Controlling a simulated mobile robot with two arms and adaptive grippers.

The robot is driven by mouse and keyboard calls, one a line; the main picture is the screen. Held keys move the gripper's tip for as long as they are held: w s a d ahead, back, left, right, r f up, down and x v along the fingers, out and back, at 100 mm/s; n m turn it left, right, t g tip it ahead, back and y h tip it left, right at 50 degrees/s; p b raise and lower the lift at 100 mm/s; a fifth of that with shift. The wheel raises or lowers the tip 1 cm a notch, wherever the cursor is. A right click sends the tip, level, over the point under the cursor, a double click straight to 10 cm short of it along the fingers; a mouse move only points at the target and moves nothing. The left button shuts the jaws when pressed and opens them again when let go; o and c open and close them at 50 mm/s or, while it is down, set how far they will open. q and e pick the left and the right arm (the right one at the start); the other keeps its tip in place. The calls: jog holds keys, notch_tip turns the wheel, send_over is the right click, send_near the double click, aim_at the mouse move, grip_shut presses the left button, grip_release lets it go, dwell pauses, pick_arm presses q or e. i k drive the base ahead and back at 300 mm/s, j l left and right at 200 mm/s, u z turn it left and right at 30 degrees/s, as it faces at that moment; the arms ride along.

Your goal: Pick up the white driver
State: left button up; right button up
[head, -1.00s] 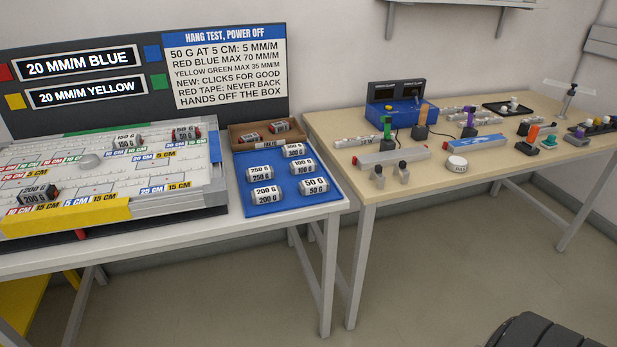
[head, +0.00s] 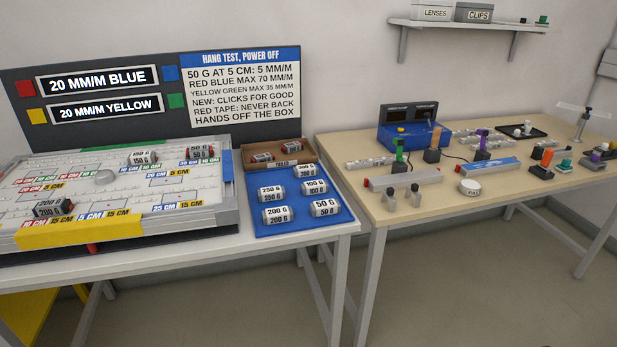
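I cannot tell for certain which thing is the white driver. A small white upright piece (head: 526,128) stands on a black tray (head: 508,133) at the back of the wooden table (head: 345,147). A round white puck (head: 470,187) lies nearer its front edge. Small tools with green (head: 399,158), orange (head: 433,143) and purple (head: 482,146) upper parts stand on the same table. Neither of my grippers is in view.
A blue box with a dark display (head: 405,135) stands at the wooden table's back left. Left of a narrow gap, a white table holds a lightbox frame (head: 90,220) and a blue weight tray (head: 298,229). A wall shelf (head: 445,23) hangs above.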

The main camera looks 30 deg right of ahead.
aim_at(319, 186)
jog(key=i+l+u, duration=0.15)
jog(key=l, duration=0.7)
jog(key=l+u, duration=0.15)
jog(key=l, duration=0.65)
